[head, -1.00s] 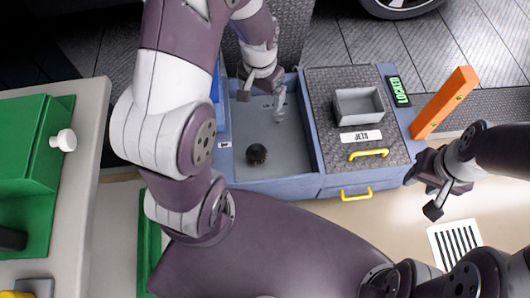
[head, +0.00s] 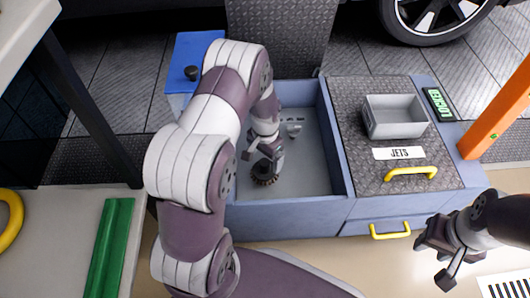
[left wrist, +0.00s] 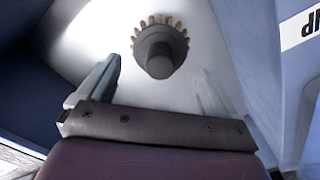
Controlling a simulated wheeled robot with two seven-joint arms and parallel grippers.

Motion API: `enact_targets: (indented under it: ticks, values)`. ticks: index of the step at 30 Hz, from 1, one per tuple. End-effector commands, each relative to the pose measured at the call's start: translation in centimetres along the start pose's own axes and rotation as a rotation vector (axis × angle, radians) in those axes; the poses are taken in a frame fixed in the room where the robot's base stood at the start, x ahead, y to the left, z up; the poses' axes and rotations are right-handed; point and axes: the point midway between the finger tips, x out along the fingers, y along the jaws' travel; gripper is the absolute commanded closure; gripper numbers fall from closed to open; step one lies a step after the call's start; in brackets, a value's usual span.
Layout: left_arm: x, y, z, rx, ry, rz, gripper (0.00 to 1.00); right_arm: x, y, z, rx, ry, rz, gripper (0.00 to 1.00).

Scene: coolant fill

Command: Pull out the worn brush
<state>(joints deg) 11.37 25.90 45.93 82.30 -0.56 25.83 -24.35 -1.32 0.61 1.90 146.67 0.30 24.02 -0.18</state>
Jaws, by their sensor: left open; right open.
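The worn brush (head: 264,179), a dark round piece with a ring of brown bristles, is on the floor of the open blue-grey compartment (head: 290,218), toward its front left. My left gripper (head: 262,158) is inside the compartment, open, just over the brush and partly hiding it. In the left wrist view the brush (left wrist: 160,50) shows its dark round hub and tan bristles ahead of the two spread fingers (left wrist: 150,85), with nothing between them. My right gripper (head: 440,262) is open and empty, in front of the cabinet at the right.
A small grey fitting (head: 293,130) stands at the back of the compartment. To the right are the JETS lid with a grey tray (head: 394,116), yellow handles (head: 411,173), a green LOCKED sign (head: 438,104) and an orange post (head: 497,110). A blue box (head: 190,60) stands behind left.

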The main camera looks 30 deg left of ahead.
Motion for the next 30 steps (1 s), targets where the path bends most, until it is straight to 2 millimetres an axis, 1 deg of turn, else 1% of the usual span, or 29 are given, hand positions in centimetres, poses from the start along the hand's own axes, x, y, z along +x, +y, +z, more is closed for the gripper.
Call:
enact_targets:
  ticks: [1, 3, 5, 8, 14, 15, 17, 18, 20, 21, 22, 23, 24, 30]
  values:
    - [2.3, 0.0, 0.0, 0.0, 0.0, 0.0, 0.07, 1.9, 0.0, 0.2, 0.0, 0.0, 0.0, 0.57]
    - [3.7, 0.0, 0.0, 0.0, 0.001, 0.0, 0.07, 2.8, 0.0, 0.3, 0.0, -0.001, 0.0, 0.57]
    - [4.5, 0.0, 0.0, 0.0, 0.0, 0.0, 0.07, 3.3, 0.0, 0.4, 0.0, -0.001, 0.0, 0.57]
    - [5.0, 0.0, 0.0, 0.0, 0.001, -0.001, 0.07, 3.6, 0.0, 0.4, 0.0, -0.001, 0.0, 0.57]
    - [4.8, 0.0, 0.0, 0.0, 0.001, -0.001, 0.07, 3.4, 0.0, 0.4, 0.0, 0.0, 0.0, 0.57]
    - [4.8, 0.0, 0.0, 0.0, 0.001, -0.001, 0.14, 3.4, 0.0, 0.4, 0.0, 0.0, 0.0, 0.57]
    - [4.8, 0.0, 0.0, 0.0, 0.001, -0.001, 0.33, 3.4, 0.0, 0.4, 0.0, 0.0, 0.0, 0.57]
    - [4.8, 0.0, 0.0, 0.0, 0.001, -0.001, 0.46, 3.4, 0.0, 0.4, 0.0, 0.0, 0.0, 0.57]
    - [4.8, 0.0, 0.0, 0.0, 0.001, -0.001, 0.66, 3.4, 0.0, 0.4, 0.0, 0.0, 0.0, 0.57]
    - [4.8, 0.0, 0.0, 0.0, 0.001, -0.001, 0.7, 3.4, 0.0, 0.4, 0.0, 0.0, 0.0, 0.57]
    - [4.8, 0.0, 0.0, 0.0, 0.001, -0.001, 0.41, 3.4, 0.0, 0.4, 0.0, 0.0, 0.0, 0.57]
    - [4.8, 0.0, 0.0, 0.0, 0.001, -0.001, 0.51, 3.4, 0.0, 0.4, 0.0, 0.0, 0.0, 0.57]
    - [4.8, 0.0, 0.0, 0.0, 0.001, -0.001, 0.57, 3.4, 0.0, 0.4, 0.0, 0.0, 0.0, 0.57]
    - [4.7, 0.0, -0.1, 0.0, 0.002, -0.001, 0.57, 3.3, 0.0, 0.4, 0.0, 0.0, 0.0, 0.57]
